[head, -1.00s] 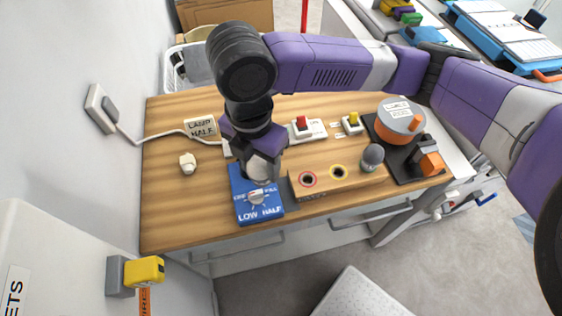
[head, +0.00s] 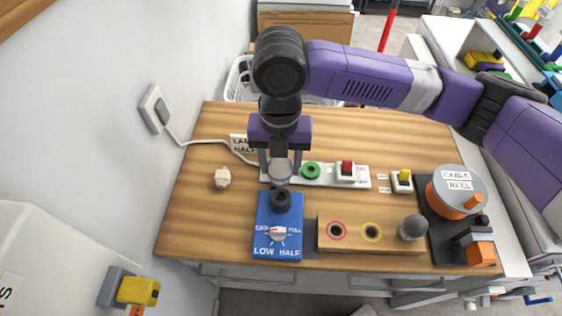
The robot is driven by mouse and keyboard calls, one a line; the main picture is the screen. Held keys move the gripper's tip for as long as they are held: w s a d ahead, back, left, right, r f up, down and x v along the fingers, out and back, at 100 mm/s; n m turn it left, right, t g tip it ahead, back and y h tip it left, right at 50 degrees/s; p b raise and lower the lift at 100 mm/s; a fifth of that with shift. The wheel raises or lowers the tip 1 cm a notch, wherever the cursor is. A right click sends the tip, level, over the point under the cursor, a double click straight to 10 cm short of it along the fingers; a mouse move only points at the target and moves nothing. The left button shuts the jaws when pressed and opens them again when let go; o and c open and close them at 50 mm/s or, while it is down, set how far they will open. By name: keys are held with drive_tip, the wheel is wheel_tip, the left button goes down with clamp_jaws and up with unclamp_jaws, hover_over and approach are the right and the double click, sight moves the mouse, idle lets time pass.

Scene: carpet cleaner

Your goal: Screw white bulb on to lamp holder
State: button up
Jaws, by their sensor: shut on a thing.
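My gripper (head: 280,172) points down with its two fingers around a pale round bulb (head: 280,171). The bulb shows just above and behind a black lamp holder (head: 280,200) on the blue dimmer box (head: 276,243); whether they touch cannot be told. A small off-white piece (head: 222,178) lies on the table to the left. A grey bulb (head: 412,227) stands at the right end of a wooden block (head: 352,244) with red-ringed and yellow-ringed holes.
A white strip (head: 330,177) with a green ring and red switch lies behind the block. A white cord runs from the wall socket (head: 154,108).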

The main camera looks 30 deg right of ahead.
sight(280, 184)
drive_tip(key=shift+f+b, duration=2.1)
drive_tip(key=shift+f, duration=0.8)
drive_tip(key=shift+f+b, duration=0.9)
drive_tip(key=shift+f, duration=0.35)
drive_tip(key=o, duration=0.8)
drive_tip(key=shift+c, duration=0.2)
drive_tip(key=shift+r+b, duration=0.35)
drive_tip(key=shift+r, duration=3.55)
